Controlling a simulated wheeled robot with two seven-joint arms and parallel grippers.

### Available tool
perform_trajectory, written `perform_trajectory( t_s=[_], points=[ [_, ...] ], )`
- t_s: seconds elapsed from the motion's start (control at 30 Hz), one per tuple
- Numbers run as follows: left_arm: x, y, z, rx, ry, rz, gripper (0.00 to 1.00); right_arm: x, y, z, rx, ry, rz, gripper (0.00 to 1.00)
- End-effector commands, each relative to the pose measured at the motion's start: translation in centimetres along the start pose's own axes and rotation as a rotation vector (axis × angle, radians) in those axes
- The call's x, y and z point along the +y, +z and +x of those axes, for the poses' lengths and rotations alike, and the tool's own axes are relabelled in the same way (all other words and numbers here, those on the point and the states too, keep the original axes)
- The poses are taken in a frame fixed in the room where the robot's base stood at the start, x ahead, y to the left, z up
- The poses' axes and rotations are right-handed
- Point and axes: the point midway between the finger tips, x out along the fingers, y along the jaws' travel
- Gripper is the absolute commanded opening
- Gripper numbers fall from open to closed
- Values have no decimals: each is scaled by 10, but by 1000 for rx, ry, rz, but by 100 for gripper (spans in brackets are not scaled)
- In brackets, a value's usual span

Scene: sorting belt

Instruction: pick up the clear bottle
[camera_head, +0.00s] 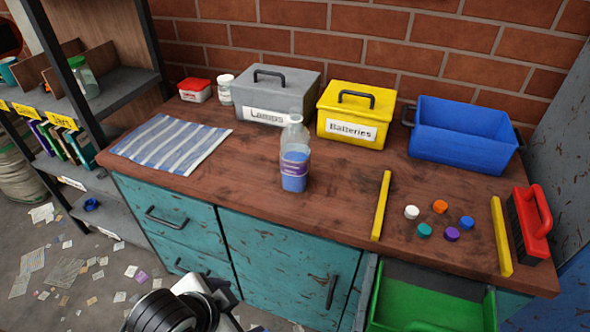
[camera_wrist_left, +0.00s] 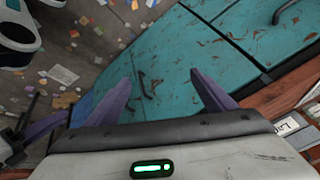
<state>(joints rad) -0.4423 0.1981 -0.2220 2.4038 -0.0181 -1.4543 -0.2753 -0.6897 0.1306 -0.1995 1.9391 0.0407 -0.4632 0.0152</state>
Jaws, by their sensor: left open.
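The clear bottle (camera_head: 294,178) stands upright on the wooden counter, near its front edge. It has a purple label and blue contents in its lower part. My left gripper (camera_wrist_left: 163,92) is open and empty in the left wrist view, its two purple fingers apart in front of the teal cabinet front. In the head view only part of my left arm shows at the bottom, below the counter and left of the bottle. The bottle is not visible in the left wrist view. My right gripper is not in view.
Behind the bottle stand a grey Lamps box (camera_head: 292,99) and a yellow Batteries box (camera_head: 347,102). A blue bin (camera_head: 462,140) is farther right. A striped cloth (camera_head: 172,148) lies left. A yellow bar (camera_head: 381,205) and several caps lie right. A green-lined drawer (camera_head: 432,300) is open below.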

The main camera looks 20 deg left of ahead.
Motion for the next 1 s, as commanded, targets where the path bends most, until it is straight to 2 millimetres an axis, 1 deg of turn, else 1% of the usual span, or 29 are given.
perform_trajectory(
  t_s=[0.03,0.17,0.2,0.27,0.3,0.33,0.37,0.4,0.5,0.6,0.7,0.83,1.0],
  points=[
    [-11,-20,-5,26,-32,145,77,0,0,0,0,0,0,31],
    [-29,-66,-10,80,-122,542,77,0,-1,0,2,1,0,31],
    [-36,-82,-12,95,-161,675,77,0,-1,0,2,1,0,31],
    [-46,-106,-14,111,-230,887,77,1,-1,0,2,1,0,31],
    [-54,-123,-17,115,-284,1041,77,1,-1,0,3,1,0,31],
    [-60,-136,-19,111,-329,1160,77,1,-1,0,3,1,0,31],
    [-67,-149,-22,103,-379,1283,77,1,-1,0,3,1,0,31],
    [-76,-165,-25,82,-445,1448,77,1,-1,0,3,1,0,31],
    [-98,-200,-36,-11,-606,1823,77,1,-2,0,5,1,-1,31],
    [-118,-224,-46,-133,-730,2106,77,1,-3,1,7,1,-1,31],
    [-133,-240,-54,-247,-810,2294,77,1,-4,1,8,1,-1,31],
    [-143,-250,-56,-331,-855,2412,77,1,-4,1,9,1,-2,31],
    [-154,-263,-38,-348,-862,2437,77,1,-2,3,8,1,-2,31]
  ],
)
